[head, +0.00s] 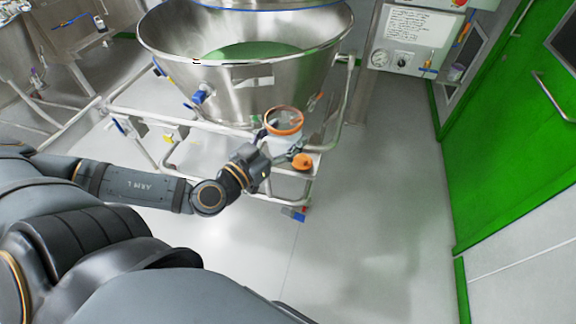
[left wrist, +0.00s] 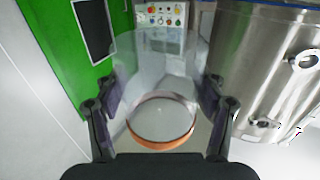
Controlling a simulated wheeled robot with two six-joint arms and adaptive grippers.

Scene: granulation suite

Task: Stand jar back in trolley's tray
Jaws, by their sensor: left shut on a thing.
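A clear jar with an orange rim (head: 284,122) is held by my left gripper (head: 276,152), in front of the steel bowl's right side. In the left wrist view the same clear jar (left wrist: 150,65) stands between the two fingers of my left gripper (left wrist: 156,92), with its orange ring nearest the camera. The trolley's steel frame and small tray (head: 308,173) are just below and right of the jar; the jar and gripper partly hide them. From this angle I cannot tell whether the jar touches the tray. My right gripper is not in view.
An orange round part (head: 302,161) is close to the gripper on the right. The big steel bowl (head: 240,85) rises behind. A control panel (head: 410,40) and green door (head: 510,140) are at right. The floor (head: 370,240) at lower right is clear.

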